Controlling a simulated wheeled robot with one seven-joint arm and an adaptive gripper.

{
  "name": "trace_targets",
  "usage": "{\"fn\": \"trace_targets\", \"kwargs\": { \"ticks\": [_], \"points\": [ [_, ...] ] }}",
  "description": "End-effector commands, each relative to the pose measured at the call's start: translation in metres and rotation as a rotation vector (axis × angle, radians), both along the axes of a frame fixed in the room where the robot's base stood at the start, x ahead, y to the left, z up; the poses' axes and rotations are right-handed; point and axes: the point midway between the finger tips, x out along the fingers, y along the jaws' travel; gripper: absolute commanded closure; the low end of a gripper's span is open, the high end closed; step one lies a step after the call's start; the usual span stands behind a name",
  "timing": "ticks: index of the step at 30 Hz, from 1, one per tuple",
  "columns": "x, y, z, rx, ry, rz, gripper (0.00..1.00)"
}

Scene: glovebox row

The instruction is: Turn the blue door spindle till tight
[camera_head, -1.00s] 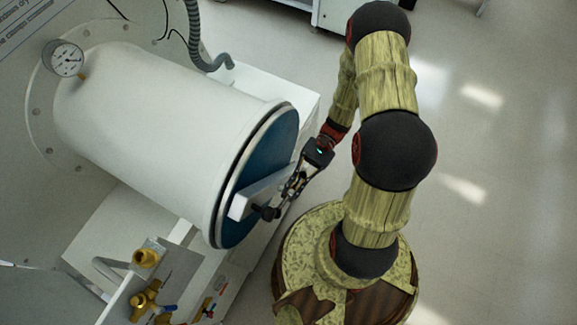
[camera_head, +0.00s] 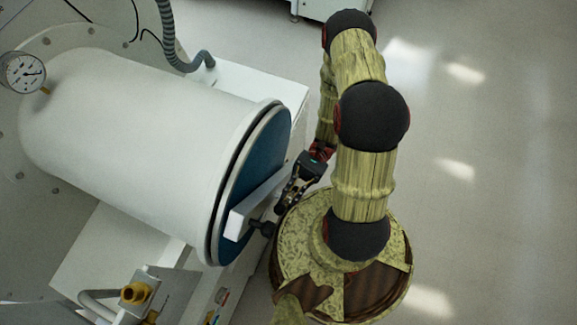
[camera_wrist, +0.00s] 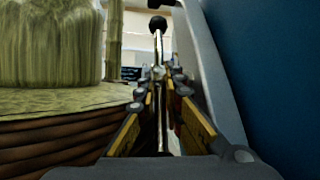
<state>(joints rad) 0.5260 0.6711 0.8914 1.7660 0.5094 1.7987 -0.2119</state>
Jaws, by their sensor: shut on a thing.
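The blue door (camera_head: 262,150) closes the end of the big white cylinder. A pale crossbar (camera_head: 240,222) lies across its face; in the wrist view the bar (camera_wrist: 208,65) runs close along the right side, with the blue door (camera_wrist: 275,70) beyond. The spindle's handle is a thin metal rod (camera_wrist: 158,45) with a black ball knob (camera_wrist: 157,24) at its far end; the knob (camera_head: 265,228) also shows in the head view. My gripper (camera_head: 284,205) is at the crossbar's outer side. In the wrist view my gripper (camera_wrist: 160,85) is shut on the rod. The spindle's centre is hidden.
The white cylinder (camera_head: 130,140) lies left of the door, with a pressure gauge (camera_head: 22,72) behind it. A brass valve fitting (camera_head: 136,293) stands at lower left. A grey hose (camera_head: 180,55) is at the top. Floor (camera_head: 490,190) is clear on the right.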

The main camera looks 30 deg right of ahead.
Motion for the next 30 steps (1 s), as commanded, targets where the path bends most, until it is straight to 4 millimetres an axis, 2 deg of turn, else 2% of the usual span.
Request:
{"fn": "trace_targets", "kwargs": {
  "ticks": [8, 9, 12, 22, 26, 30],
  "points": [
    [0.001, 0.000, -0.002, -0.006, -0.007, 0.000, 1.00],
    [0.001, 0.000, -0.002, -0.006, -0.007, 0.000, 0.89],
    [0.000, 0.000, -0.002, -0.004, -0.005, 0.000, 0.83],
    [0.001, -0.001, -0.001, -0.002, -0.003, 0.000, 0.83],
    [0.006, -0.010, -0.006, -0.002, -0.003, -0.002, 0.83],
    [0.017, -0.030, -0.016, -0.002, -0.003, -0.003, 0.83]
  ]
}}
